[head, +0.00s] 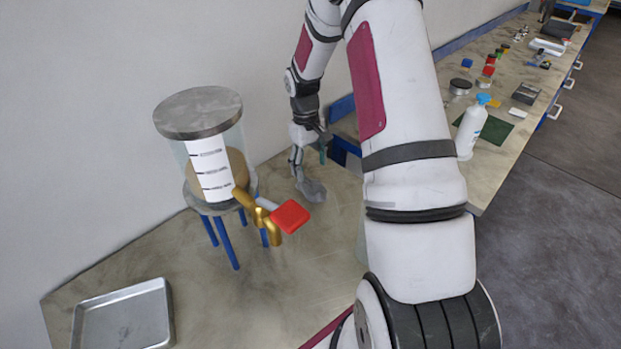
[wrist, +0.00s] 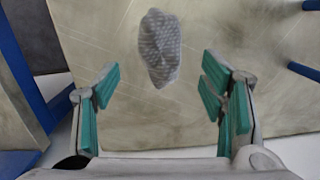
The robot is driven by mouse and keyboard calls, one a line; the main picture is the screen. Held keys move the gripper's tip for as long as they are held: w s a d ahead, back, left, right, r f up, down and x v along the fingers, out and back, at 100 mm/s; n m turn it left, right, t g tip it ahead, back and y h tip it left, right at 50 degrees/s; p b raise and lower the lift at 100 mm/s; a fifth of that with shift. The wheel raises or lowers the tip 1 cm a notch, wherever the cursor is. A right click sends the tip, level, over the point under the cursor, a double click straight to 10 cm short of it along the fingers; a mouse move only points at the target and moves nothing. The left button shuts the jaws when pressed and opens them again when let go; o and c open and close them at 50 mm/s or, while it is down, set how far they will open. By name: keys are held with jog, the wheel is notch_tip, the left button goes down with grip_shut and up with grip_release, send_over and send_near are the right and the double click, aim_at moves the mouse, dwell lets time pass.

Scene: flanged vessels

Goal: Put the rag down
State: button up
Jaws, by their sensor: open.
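The rag (head: 312,190) is a grey crumpled cloth lying on the tabletop, to the right of the vessel stand. In the wrist view the rag (wrist: 160,47) shows a checked pattern and lies beyond the fingertips, between their lines. My gripper (head: 308,163) is above the table close to the rag in the head view. In the wrist view my gripper (wrist: 160,90) has its green-padded fingers spread wide with nothing between them. A gap shows between the fingers and the rag.
A glass vessel (head: 233,139) with a metal lid stands on blue legs, its brass valve with red handle (head: 290,216) sticking out. A metal tray (head: 122,318) lies front left. A bench (head: 500,165) at right holds a white bottle (head: 471,128) and small items. The table's front middle is clear.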

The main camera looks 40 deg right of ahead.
notch_tip(320, 180, up, 5)
notch_tip(320, 180, up, 12)
jog(key=t+h, duration=0.1)
jog(key=t, duration=0.1)
send_over(309, 182)
jog(key=s+a, duration=0.2)
jog(key=a, duration=0.4)
jog(key=s+a+r+t, duration=0.1)
jog(key=s+a+r, duration=0.5)
jog(key=r, duration=0.2)
jog(key=s+a+r+t, duration=0.1)
jog(key=s+a, duration=0.2)
jog(key=s, duration=0.2)
jog(key=s+a+r+t, duration=0.1)
jog(key=s+a+r, duration=0.1)
jog(key=s, duration=0.3)
jog(key=s+a+r+t+y, duration=0.1)
jog(key=s+a+r+t, duration=0.1)
jog(key=s+a, duration=0.2)
jog(key=shift+s+r, duration=0.2)
jog(key=shift+s, duration=0.6)
jog(key=shift+o, duration=0.4)
